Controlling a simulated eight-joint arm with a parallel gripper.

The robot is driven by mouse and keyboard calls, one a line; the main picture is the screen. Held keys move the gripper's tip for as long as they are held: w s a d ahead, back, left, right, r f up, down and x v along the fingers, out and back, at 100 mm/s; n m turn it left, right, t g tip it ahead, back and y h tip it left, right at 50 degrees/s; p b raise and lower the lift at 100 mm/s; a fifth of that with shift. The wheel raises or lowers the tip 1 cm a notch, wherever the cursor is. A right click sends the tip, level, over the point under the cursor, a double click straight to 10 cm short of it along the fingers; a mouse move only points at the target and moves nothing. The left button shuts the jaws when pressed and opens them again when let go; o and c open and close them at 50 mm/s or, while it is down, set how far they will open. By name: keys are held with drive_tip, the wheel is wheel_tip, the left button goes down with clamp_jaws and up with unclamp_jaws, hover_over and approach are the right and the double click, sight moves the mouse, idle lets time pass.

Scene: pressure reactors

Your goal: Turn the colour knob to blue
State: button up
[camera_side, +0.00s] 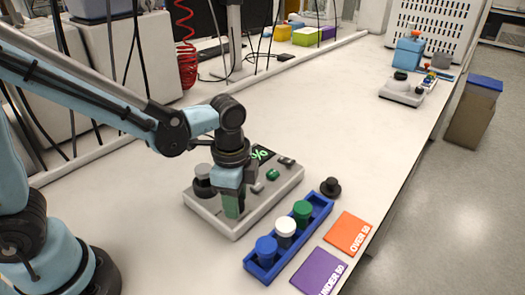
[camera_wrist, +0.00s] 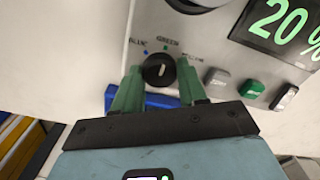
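The colour knob (camera_wrist: 159,70) is a round black dial with a white mark on the grey reactor panel. The mark points up, roughly towards the GREEN label (camera_wrist: 167,42). The BLUE label (camera_wrist: 138,42) is up and left of the knob. A third label to the right is partly unreadable. My gripper (camera_wrist: 159,76) has one green finger on each side of the knob. The fingers are apart and very close to it; whether they touch it I cannot tell. In the side view, my gripper (camera_side: 231,205) is down at the front of the reactor (camera_side: 232,230), hiding the knob.
The panel has a display (camera_wrist: 280,25) reading 20% and several buttons, one green (camera_wrist: 251,89). A blue rack (camera_side: 256,277) with blue, white and green capped vials stands in front. A black piece (camera_side: 330,187), an orange card (camera_side: 348,233) and a purple card (camera_side: 319,273) lie nearby.

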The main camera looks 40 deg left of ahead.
drive_tip(key=c, duration=0.6)
drive_tip(key=shift+o, duration=0.2)
drive_tip(key=shift+n, duration=0.3)
drive_tip(key=n, duration=1.1)
drive_tip(key=shift+n, duration=0.3)
drive_tip(key=o, duration=1.1)
